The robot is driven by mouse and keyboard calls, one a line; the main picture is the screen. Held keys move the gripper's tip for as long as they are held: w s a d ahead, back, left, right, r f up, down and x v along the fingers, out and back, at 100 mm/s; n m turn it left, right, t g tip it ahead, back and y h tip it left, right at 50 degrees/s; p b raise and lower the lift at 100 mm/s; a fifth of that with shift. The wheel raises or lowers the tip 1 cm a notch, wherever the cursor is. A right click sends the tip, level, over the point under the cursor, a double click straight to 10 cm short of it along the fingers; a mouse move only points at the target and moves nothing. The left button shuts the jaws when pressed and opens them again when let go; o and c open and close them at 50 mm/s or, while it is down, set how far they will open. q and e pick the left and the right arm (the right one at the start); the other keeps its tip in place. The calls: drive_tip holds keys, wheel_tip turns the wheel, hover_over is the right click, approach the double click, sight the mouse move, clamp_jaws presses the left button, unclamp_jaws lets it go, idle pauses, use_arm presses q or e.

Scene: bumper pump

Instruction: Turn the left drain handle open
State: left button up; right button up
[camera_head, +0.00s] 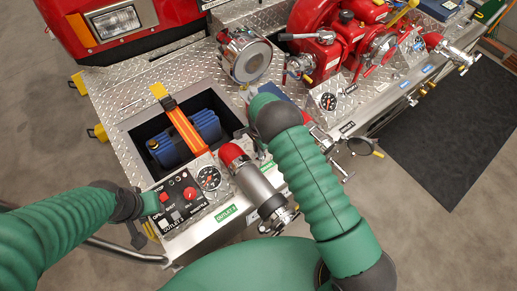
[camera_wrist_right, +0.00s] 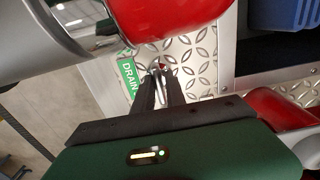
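In the right wrist view, a small silver drain handle (camera_wrist_right: 160,84) with a red spot at its top sits on the diamond plate beside a green label reading "DRAIN" (camera_wrist_right: 130,78). The dark fingers of my right gripper (camera_wrist_right: 158,88) lie on either side of the handle. The gap between them is narrow, and I cannot tell whether they touch it. In the head view, my right arm and wrist hide this handle and the fingertips. My left gripper (camera_head: 138,232) is by the left control panel, partly hidden; its fingers are unclear.
A red-capped outlet pipe (camera_head: 258,183) and a gauge (camera_head: 209,178) stand near my right arm. The control panel (camera_head: 178,198) is at the left. An open bin holds a blue item (camera_head: 186,138) and an orange strap (camera_head: 183,125). A dark mat (camera_head: 450,130) lies on the floor.

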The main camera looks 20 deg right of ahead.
drive_tip(key=shift+d, duration=0.3)
clamp_jaws()
drive_tip(key=shift+d, duration=0.3)
drive_tip(key=shift+w+a, duration=0.1)
drive_tip(key=shift+a, duration=0.15)
drive_tip(key=n+b, duration=0.2)
drive_tip(key=n, duration=0.1)
drive_tip(key=shift+d, duration=0.15)
drive_tip(key=n+b, duration=0.1)
drive_tip(key=n, duration=0.2)
drive_tip(key=n+b, duration=0.1)
drive_tip(key=n, duration=0.2)
drive_tip(key=shift+n+b, duration=0.3)
drive_tip(key=shift+b, duration=0.1)
drive_tip(key=n+b, duration=0.1)
drive_tip(key=n, duration=0.3)
drive_tip(key=shift+w+r, duration=0.1)
use_arm(q)
drive_tip(key=s+x, duration=0.1)
drive_tip(key=x, duration=0.5)
drive_tip(key=shift+s+d+f+b, duration=0.25)
drive_tip(key=shift+d+b, duration=0.1)
drive_tip(key=shift+d, duration=0.1)
use_arm(e)
drive_tip(key=shift+n, duration=2.1)
drive_tip(key=shift+r, duration=0.1)
